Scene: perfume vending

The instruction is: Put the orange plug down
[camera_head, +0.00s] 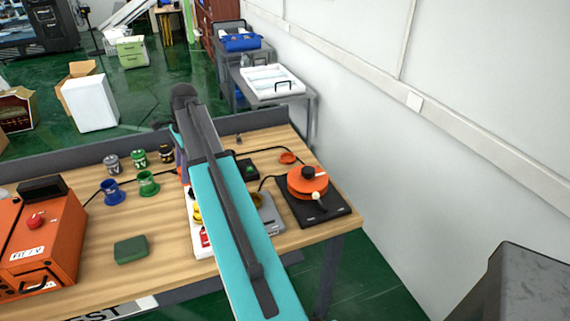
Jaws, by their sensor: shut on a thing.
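My arm reaches up from the bottom edge and folds down again behind its own teal link. My gripper (181,163) is mostly hidden behind that link, and only a sliver shows at its left side. A small orange patch (184,176) just below it appears to be the orange plug, held in the gripper. Most of the plug is hidden, and I cannot tell whether it touches the table. The wooden table (95,245) lies beneath.
Several grey, black, green and blue plugs (111,191) stand left of my arm. An orange box (40,240) is at far left, with a dark green block (130,249) nearby. An orange round device (308,183) and a small orange piece (288,158) lie right. Bare wood is front left.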

